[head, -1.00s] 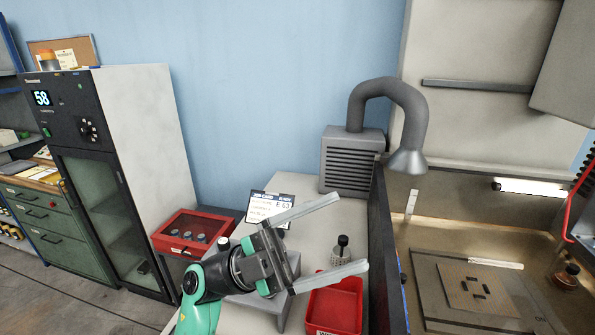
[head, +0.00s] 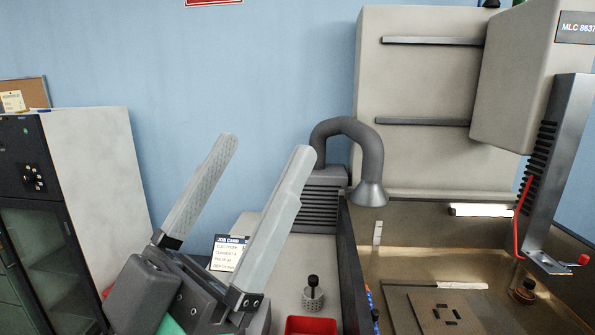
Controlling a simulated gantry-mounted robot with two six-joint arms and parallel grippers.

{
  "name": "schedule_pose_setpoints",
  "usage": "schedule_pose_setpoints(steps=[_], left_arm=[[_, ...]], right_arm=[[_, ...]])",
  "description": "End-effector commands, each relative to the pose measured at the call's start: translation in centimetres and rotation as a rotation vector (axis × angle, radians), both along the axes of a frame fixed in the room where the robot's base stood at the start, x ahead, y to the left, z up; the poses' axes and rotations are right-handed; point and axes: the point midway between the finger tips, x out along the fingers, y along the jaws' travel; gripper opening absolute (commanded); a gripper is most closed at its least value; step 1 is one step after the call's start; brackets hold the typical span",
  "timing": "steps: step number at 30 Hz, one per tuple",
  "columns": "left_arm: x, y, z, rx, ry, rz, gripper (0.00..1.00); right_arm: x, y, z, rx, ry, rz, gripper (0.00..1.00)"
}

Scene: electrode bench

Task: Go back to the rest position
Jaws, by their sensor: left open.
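My left gripper (head: 260,192) is in the lower left of the head view, close to the camera. Its two long pale fingers point up and to the right, spread well apart, with nothing between them. It hides part of the bench and part of the job card (head: 229,254) behind it. My right gripper is not in view.
A red tray (head: 311,326) and a small holder with a black-knobbed piece (head: 313,297) are on the bench. A grey fume extractor (head: 372,160) stands behind. The machine basin with a plate (head: 445,312) is at the right. A cabinet (head: 88,180) stands at the left.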

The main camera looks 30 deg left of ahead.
Motion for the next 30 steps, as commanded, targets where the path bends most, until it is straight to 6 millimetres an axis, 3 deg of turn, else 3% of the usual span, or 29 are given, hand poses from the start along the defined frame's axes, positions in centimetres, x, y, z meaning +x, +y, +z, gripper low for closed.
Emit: schedule_pose_setpoints(steps=[5,15,19,21,24,30], left_arm=[[0.0,0.0,5.8,-0.001,-0.001,0.001,0.91],[0.0,0.1,23.1,-0.002,-0.001,0.001,0.91],[0.0,0.1,29.0,-0.002,-0.001,0.001,0.91],[0.0,0.1,31.1,-0.002,-0.001,0.001,0.91],[0.0,0.1,32.2,-0.002,-0.001,0.001,0.91],[0.1,0.1,31.6,-0.001,0.0,0.001,0.91]], right_arm=[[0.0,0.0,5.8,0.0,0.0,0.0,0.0],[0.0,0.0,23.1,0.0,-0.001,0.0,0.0],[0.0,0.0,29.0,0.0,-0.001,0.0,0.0],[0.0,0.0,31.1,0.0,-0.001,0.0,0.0],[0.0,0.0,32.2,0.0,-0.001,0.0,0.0],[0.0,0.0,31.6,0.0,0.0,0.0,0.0]])
